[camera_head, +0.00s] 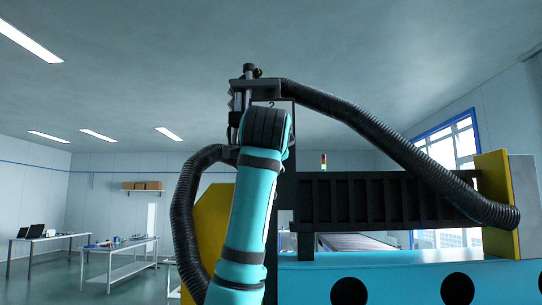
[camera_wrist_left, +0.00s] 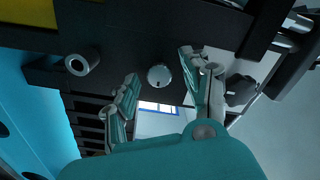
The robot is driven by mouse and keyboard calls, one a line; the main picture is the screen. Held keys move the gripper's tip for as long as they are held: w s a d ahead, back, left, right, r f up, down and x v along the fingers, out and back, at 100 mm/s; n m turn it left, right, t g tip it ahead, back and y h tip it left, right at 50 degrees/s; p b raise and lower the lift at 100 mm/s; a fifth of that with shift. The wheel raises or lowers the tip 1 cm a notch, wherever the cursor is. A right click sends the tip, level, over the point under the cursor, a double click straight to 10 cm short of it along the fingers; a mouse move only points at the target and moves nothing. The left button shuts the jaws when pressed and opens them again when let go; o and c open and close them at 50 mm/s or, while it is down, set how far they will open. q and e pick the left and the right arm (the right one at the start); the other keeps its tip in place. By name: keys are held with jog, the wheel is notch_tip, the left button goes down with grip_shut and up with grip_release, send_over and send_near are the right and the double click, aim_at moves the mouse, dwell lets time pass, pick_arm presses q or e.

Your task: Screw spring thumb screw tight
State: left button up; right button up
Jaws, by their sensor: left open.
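The spring thumb screw appears to be the small round grey knob (camera_wrist_left: 159,76) on the dark panel fixture (camera_wrist_left: 140,45) in the left wrist view. My left gripper (camera_wrist_left: 160,67) is open, with one teal-padded finger on each side of the knob. The fingers look apart from it; the remaining depth is hard to tell. In the head view my left arm reaches up to the black fixture (camera_head: 292,180), and its wrist hides the gripper and the screw. My right gripper is in neither view.
A hollow grey cylinder (camera_wrist_left: 82,63) juts from the fixture left of the fingers. Thick black corrugated hoses (camera_head: 375,130) loop beside the arm. A teal beam with round holes (camera_head: 405,275) runs across the lower right. Tables (camera_head: 120,246) stand far off at left.

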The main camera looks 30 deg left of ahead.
pick_arm(q)
jog(key=v, duration=1.2)
